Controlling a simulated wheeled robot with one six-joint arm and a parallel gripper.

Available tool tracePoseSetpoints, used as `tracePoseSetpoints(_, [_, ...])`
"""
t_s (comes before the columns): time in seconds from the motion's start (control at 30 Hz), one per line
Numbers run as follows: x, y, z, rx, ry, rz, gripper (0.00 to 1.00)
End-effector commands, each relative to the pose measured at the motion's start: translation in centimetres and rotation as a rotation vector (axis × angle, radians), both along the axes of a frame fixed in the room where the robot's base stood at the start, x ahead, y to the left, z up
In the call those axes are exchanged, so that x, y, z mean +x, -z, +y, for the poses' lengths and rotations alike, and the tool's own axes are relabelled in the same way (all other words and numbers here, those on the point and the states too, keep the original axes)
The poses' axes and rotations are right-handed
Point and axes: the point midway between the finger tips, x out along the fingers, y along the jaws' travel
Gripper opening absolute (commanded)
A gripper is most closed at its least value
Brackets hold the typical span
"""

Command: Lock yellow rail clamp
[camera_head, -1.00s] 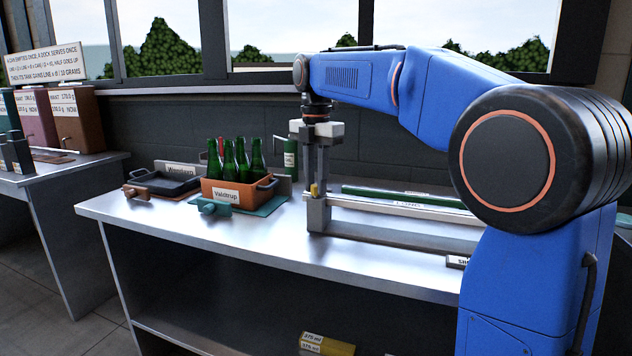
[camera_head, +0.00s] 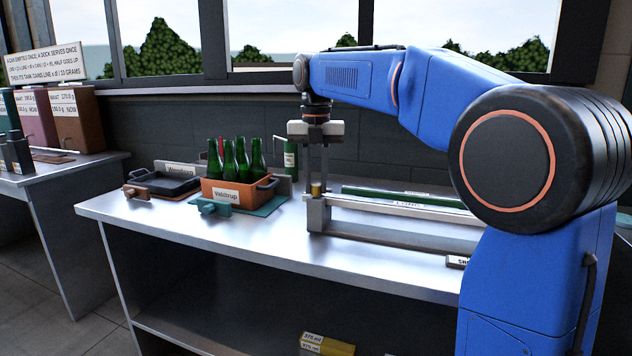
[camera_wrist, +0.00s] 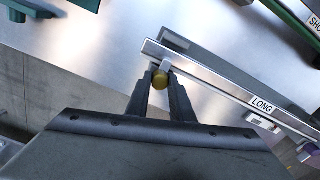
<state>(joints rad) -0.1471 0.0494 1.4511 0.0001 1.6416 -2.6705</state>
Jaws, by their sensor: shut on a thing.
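My gripper (camera_head: 318,182) points straight down and is shut on the clamp. A "LONG" label (camera_wrist: 262,105) is on the rail. The clamp's underside is hidden.
An orange crate (camera_head: 225,192) of green bottles stands left on a teal mat, with a dark tray (camera_head: 170,183) beyond it. A green bar (camera_head: 400,195) lies behind the rail. The bench front left (camera_head: 200,225) is clear.

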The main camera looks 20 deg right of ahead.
Motion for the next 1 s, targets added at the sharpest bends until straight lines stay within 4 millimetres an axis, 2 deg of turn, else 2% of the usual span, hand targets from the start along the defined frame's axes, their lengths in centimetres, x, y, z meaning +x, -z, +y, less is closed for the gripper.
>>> tracePoseSetpoints(0.43, [0.1, -0.1, 0.0, 0.001, -0.010, -0.004, 0.00])
tracePoseSetpoints(0.47, [0.1, -0.1, 0.0, 0.001, -0.010, -0.004, 0.26])
tracePoseSetpoints(0.5, [0.1, -0.1, 0.0, 0.001, -0.010, -0.004, 0.35])
tracePoseSetpoints(0.53, [0.1, -0.1, 0.0, 0.000, -0.010, -0.004, 0.40])
tracePoseSetpoints(0.83, [0.0, -0.1, 0.0, 0.000, -0.009, -0.002, 0.40])
tracePoseSetpoints(1.0, [-0.8, -1.4, 0.7, 0.000, -0.008, -0.003, 0.40])
